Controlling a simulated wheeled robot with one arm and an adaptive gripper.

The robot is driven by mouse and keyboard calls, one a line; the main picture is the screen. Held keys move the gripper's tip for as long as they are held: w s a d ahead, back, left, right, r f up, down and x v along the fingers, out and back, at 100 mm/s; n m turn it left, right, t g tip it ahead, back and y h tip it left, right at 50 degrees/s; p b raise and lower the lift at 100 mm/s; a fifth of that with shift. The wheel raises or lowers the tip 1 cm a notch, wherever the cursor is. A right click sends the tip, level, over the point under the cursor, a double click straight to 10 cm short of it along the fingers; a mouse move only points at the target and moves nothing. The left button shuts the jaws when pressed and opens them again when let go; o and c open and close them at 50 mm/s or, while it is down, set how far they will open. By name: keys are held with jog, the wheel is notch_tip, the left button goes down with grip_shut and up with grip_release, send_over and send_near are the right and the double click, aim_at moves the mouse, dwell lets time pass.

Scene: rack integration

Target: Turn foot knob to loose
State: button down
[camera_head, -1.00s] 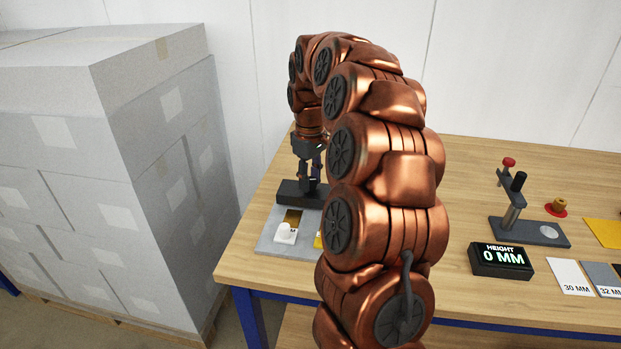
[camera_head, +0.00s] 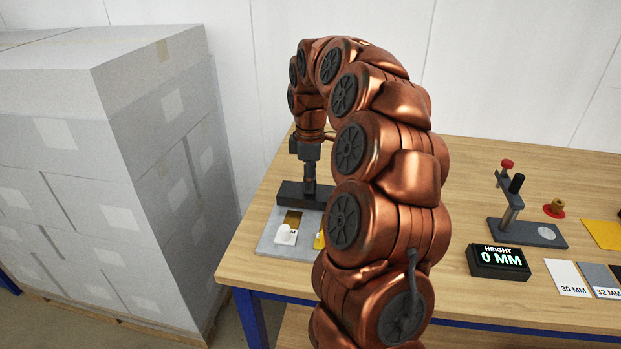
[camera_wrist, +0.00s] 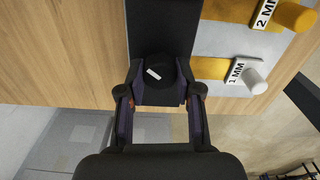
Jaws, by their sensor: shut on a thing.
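A round black knob (camera_wrist: 152,74) with a short white mark sits at the end of a long black block (camera_wrist: 165,28) in the wrist view. I take it for the foot knob. The white mark lies slanted. My gripper (camera_wrist: 159,92) has one finger on each side of the knob and is shut on it. In the head view my gripper (camera_head: 309,189) points straight down onto the black block (camera_head: 288,191) at the back left of the table. The knob itself cannot be made out there.
A grey plate (camera_head: 271,239) in front of the block holds a white-tabbed 1 MM piece (camera_wrist: 238,72) and a yellow-tabbed 2 MM piece (camera_wrist: 267,14). At right stand a height display (camera_head: 498,262) reading 0 MM and a gauge stand (camera_head: 512,222). Stacked boxes (camera_head: 100,150) fill the left.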

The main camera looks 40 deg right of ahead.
jog(key=shift+r, duration=0.1)
dwell(0.3)
jog(key=c, duration=0.8)
grip_release()
jog(key=shift+r, duration=5.9)
